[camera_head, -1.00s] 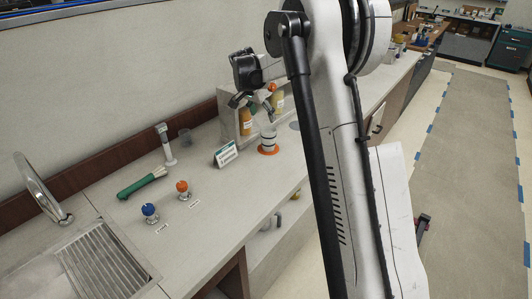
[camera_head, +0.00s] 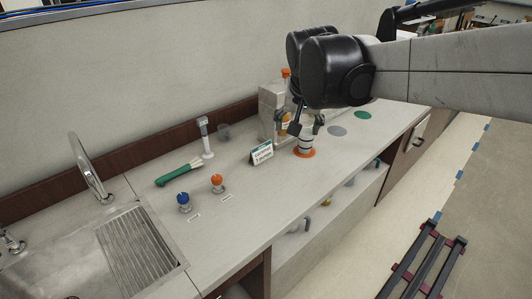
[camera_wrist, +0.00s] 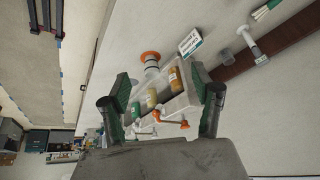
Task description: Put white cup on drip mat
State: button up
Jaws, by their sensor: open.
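A white cup with dark bands (camera_head: 306,140) stands upright on an orange disc (camera_head: 304,153) on the counter. The cup also shows in the wrist view (camera_wrist: 151,68), ahead of my fingertips, with the orange disc (camera_wrist: 150,56) at its base. A grey disc (camera_head: 337,130) and a green disc (camera_head: 363,115) lie farther along the counter; I cannot tell which disc is the drip mat. My gripper (camera_head: 300,122) is open above and near the cup, partly hidden by my wrist. In the wrist view its fingers (camera_wrist: 160,82) are spread and empty.
A light rack (camera_head: 270,108) with bottles stands close behind the cup. The sink (camera_head: 130,245) is at lower left. Several items sit below the counter.

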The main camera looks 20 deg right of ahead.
jog(key=s+a+f+n+t+y, duration=0.1)
jog(key=s+a+f+n, duration=0.1)
jog(key=s, duration=0.6)
jog(key=s+a+f+n, duration=0.2)
jog(key=s+a+f, duration=0.2)
jog(key=s, duration=0.5)
jog(key=shift+s+n+t+y, duration=0.25)
jog(key=shift+n+t+y, duration=0.15)
notch_tip(320, 180, down, 2)
jog(key=shift+f+b, duration=0.1)
jog(key=shift+b, duration=0.95)
